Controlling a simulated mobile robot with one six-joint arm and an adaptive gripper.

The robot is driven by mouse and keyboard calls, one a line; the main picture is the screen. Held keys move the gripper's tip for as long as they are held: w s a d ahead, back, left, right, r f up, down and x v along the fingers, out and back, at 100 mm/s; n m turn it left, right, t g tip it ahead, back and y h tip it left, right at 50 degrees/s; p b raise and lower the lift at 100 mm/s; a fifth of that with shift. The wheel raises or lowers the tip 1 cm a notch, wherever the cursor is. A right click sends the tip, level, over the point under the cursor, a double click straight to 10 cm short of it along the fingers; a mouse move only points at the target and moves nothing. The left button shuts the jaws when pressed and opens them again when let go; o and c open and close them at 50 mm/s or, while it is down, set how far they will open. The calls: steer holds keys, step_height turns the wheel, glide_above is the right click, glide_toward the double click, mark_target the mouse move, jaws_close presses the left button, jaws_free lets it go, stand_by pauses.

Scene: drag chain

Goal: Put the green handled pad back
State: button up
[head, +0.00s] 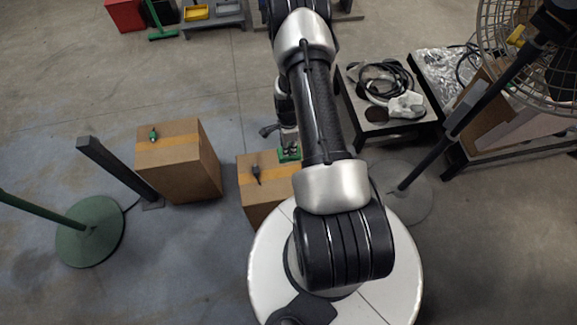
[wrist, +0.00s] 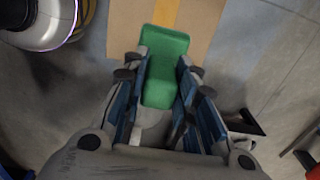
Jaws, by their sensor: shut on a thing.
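The green handled pad (wrist: 166,72) is between the fingers of my gripper (wrist: 162,84) in the wrist view. My gripper is shut on it, and the fingers hide its lower part. In the head view, the green pad (head: 289,155) shows just below my gripper (head: 289,146), at the back right edge of the right cardboard box (head: 262,204). The box's top with its yellow tape also shows beyond the pad in the wrist view (wrist: 198,24). I cannot tell whether the pad touches the box.
A dark handled tool (head: 256,173) lies on the right box. A second cardboard box (head: 185,178) to the left carries a small green item (head: 154,134). A dark post (head: 115,168) and a green round stand base (head: 90,238) stand farther left. A low table (head: 372,118) with cables is at right.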

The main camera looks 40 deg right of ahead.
step_height(320, 180, down, 15)
steer(key=b, duration=0.4)
steer(key=shift+r, duration=0.15)
steer(key=shift+c, duration=0.3)
steer(key=shift+r, duration=0.1)
steer(key=o, duration=1)
